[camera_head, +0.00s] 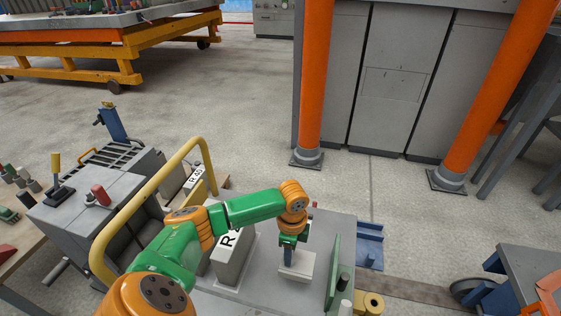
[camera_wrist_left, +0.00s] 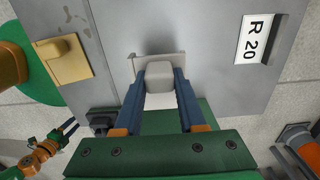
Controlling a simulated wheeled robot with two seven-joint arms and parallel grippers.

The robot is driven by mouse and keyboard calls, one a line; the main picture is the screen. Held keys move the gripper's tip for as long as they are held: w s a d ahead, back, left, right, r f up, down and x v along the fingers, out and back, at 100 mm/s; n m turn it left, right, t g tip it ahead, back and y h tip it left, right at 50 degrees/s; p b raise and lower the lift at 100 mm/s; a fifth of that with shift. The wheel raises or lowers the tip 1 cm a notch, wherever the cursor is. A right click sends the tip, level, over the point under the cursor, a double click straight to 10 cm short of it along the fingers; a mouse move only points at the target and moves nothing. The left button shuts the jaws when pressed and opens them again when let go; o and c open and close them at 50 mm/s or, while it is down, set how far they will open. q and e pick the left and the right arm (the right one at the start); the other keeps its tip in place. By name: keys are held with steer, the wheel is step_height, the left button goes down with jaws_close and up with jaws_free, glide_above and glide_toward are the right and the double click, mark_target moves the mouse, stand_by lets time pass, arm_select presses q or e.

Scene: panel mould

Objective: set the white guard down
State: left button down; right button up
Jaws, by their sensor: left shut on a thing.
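The white guard (camera_head: 297,266) is a pale, upright plate-like piece at the grey machine top (camera_head: 260,303) in the head view. My left gripper (camera_head: 289,250) points down at its upper edge and is shut on it. In the left wrist view, the two blue fingers of my left gripper (camera_wrist_left: 160,76) close on the pale block of the guard (camera_wrist_left: 160,62), against the grey surface. I cannot tell whether the guard's lower edge touches that surface. A small green and orange arm end, apparently my right gripper (camera_wrist_left: 68,129), shows at the lower left there; its jaws are unclear.
A grey block marked R (camera_head: 232,262) stands left of the guard, and an upright green plate (camera_head: 333,272) stands close on its right. A yellow tube rail (camera_head: 150,205) curves behind my left arm. Blue brackets (camera_head: 369,246) lie beyond the green plate.

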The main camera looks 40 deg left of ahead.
arm_select(q)
step_height(320, 180, down, 5)
steer(key=shift+f+b, duration=0.1)
steer(key=shift+b, duration=0.9)
arm_select(e)
steer(key=shift+w+a+f, duration=0.25)
steer(key=shift+w+a, duration=0.7)
arm_select(q)
steer(key=shift+f, duration=0.1)
steer(key=shift+c, duration=2.4)
jaws_free()
